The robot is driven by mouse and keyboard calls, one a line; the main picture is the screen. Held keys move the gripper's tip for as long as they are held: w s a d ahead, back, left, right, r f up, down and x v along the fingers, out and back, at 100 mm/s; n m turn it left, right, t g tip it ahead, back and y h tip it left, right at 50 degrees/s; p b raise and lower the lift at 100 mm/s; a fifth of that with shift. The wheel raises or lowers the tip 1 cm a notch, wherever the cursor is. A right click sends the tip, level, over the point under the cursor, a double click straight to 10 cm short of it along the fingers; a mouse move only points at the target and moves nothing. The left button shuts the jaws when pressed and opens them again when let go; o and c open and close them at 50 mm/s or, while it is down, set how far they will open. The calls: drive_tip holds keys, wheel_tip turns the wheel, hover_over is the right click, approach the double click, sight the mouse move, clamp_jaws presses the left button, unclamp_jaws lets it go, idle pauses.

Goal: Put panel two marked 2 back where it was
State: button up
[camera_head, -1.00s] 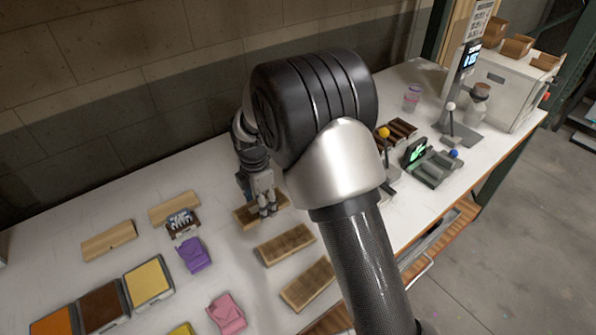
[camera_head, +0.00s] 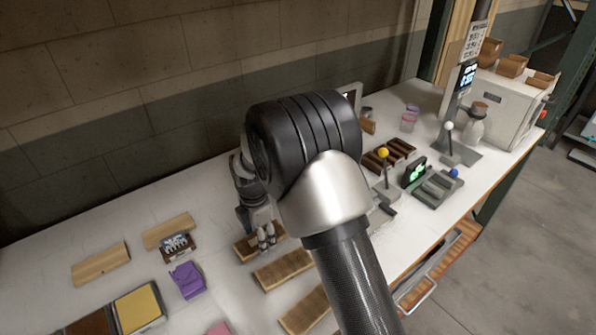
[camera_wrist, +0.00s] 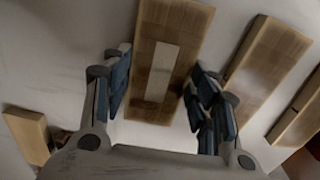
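No panel with a readable 2 shows in either view. My gripper (camera_head: 266,240) points down over the rearmost of several wooden blocks (camera_head: 243,250), near its right end. In the wrist view, its fingers (camera_wrist: 160,88) are spread apart on either side of a wooden block (camera_wrist: 178,32), with no panel between them. A pale rectangle (camera_wrist: 160,72) lies along the middle of that block; I cannot tell if it is a slot or a flat piece. I cannot tell whether the fingers touch the block.
More wooden blocks (camera_head: 284,268) lie in front. Purple (camera_head: 187,281) and yellow (camera_head: 139,307) pieces and a dark labelled item (camera_head: 175,246) are left. My arm hides the middle.

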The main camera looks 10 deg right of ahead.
drive_tip(key=o, duration=0.5)
drive_tip(key=shift+r, duration=0.1)
drive_tip(key=shift+c, duration=0.2)
